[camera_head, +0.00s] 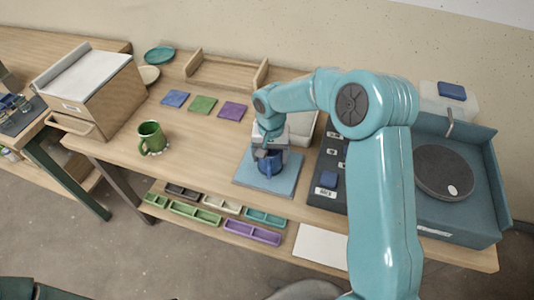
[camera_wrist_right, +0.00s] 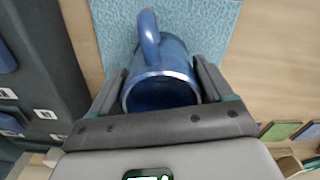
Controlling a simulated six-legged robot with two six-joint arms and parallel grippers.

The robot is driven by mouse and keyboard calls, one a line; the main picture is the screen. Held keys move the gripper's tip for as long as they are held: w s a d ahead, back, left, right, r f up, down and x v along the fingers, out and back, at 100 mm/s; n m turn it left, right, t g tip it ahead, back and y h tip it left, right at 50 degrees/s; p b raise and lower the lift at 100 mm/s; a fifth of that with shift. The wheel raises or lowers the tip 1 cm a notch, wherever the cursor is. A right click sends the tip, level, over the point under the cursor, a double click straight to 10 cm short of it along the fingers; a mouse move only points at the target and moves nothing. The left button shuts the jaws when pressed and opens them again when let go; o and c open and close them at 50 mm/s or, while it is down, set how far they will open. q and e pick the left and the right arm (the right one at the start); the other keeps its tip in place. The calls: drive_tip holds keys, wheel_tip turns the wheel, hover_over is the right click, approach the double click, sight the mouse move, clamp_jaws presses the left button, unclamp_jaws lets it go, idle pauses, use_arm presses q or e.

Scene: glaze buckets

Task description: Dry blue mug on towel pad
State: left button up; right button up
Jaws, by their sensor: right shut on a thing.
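The blue mug (camera_head: 270,165) is between the fingers of my right gripper (camera_head: 268,156), above or on the blue towel pad (camera_head: 289,178). In the right wrist view the mug (camera_wrist_right: 165,70) shows its open rim toward the camera, with its handle pointing up in the picture. The fingers of the right gripper (camera_wrist_right: 162,85) are shut on its two sides. The towel pad (camera_wrist_right: 205,25) lies behind it. I cannot tell whether the mug touches the pad. My left gripper is not in view.
A green mug (camera_head: 151,138) stands on the table at the left. Purple, green and blue tiles lie behind the pad, the green one (camera_head: 203,105) in the middle. A dark panel (camera_head: 328,170) and a wheel (camera_head: 443,172) are at the right. Colored trays (camera_head: 195,212) sit on the lower shelf.

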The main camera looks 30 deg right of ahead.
drive_tip(key=shift+s+d+b, duration=0.35)
drive_tip(key=shift+s+d, duration=0.4)
drive_tip(key=shift+s, duration=0.15)
drive_tip(key=shift+w+a, duration=1.65)
drive_tip(key=shift+w, duration=0.25)
drive_tip(key=shift+s+d+b, duration=0.65)
drive_tip(key=shift+s+d, duration=1)
drive_tip(key=shift+s, duration=0.25)
wheel_tip(320, 180, up, 8)
drive_tip(key=p, duration=0.5)
drive_tip(key=shift+f, duration=0.1)
